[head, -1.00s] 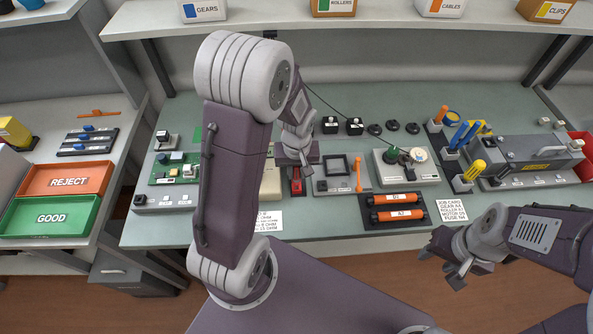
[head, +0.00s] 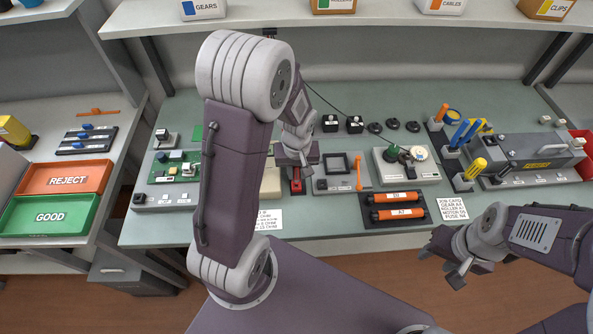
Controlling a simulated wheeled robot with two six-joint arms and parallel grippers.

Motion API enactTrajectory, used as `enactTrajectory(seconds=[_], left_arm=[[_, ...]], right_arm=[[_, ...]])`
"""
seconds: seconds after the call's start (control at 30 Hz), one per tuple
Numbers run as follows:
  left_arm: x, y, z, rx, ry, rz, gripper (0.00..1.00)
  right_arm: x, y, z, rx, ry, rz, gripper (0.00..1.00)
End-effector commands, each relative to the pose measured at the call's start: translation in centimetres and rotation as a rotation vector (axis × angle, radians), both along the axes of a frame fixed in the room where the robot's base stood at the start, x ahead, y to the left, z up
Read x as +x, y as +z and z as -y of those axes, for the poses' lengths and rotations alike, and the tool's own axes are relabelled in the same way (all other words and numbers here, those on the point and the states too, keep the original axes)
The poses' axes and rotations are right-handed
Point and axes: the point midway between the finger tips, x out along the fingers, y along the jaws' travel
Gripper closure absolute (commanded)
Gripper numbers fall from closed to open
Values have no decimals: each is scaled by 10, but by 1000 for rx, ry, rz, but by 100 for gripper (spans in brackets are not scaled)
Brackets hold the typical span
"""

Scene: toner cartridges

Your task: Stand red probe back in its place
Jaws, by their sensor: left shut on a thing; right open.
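My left gripper (head: 300,168) is low over the middle of the green-grey bench, pointing down. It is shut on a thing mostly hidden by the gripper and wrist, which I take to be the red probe. A red piece (head: 296,186) shows just below the fingers, in a dark surround; I cannot tell whether it is the probe or its place. A thin dark line runs from beside my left wrist down to the right, toward the grey box with a green knob (head: 402,158). My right gripper (head: 447,268) is open and empty in front of the bench.
Right of the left gripper are a dark square frame (head: 336,165), an orange-handled tool (head: 358,174) and a black tray with two orange rollers (head: 397,214). A green circuit board (head: 172,168) lies left. My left arm hides part of the bench.

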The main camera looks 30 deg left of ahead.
Motion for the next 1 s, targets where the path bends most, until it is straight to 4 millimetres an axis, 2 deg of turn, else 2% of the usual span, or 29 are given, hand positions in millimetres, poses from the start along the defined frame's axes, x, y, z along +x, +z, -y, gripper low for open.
enactTrajectory(seconds=[0.33,1.0], left_arm=[[0,-12,0,0,0,0,100],[0,-12,0,0,0,0,100]], right_arm=[[0,-10,0,0,0,0,55],[0,-9,0,0,0,0,55]])
